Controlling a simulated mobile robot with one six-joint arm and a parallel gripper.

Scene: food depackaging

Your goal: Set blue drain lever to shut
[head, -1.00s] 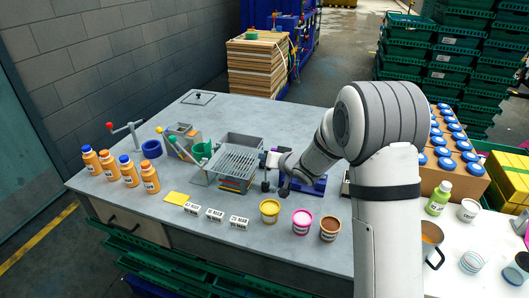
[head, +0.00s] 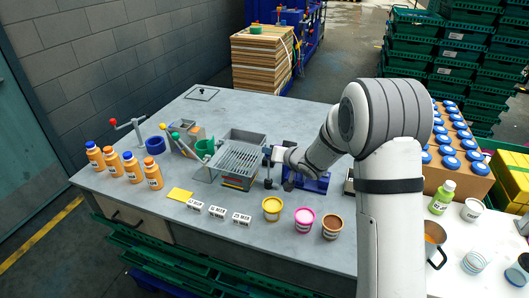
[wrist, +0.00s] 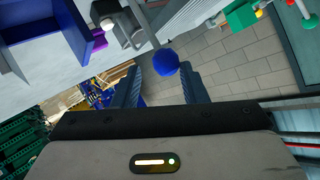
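A round blue knob (wrist: 166,60) shows in the wrist view, between and just beyond the fingertips of my gripper (wrist: 162,76). The two dark fingers are apart, and I cannot tell whether either touches the knob. In the head view my gripper (head: 270,160) is low over the table, just right of the metal basin with a slotted grate (head: 240,157). The blue knob cannot be made out there, so I cannot tell the lever's position from that side.
A blue fixture (head: 312,184) stands right of my gripper. Yellow, pink and brown tubs (head: 304,220) and white labelled blocks (head: 218,211) line the front edge. Orange bottles (head: 132,168) and a red-knobbed lever (head: 113,122) are at left.

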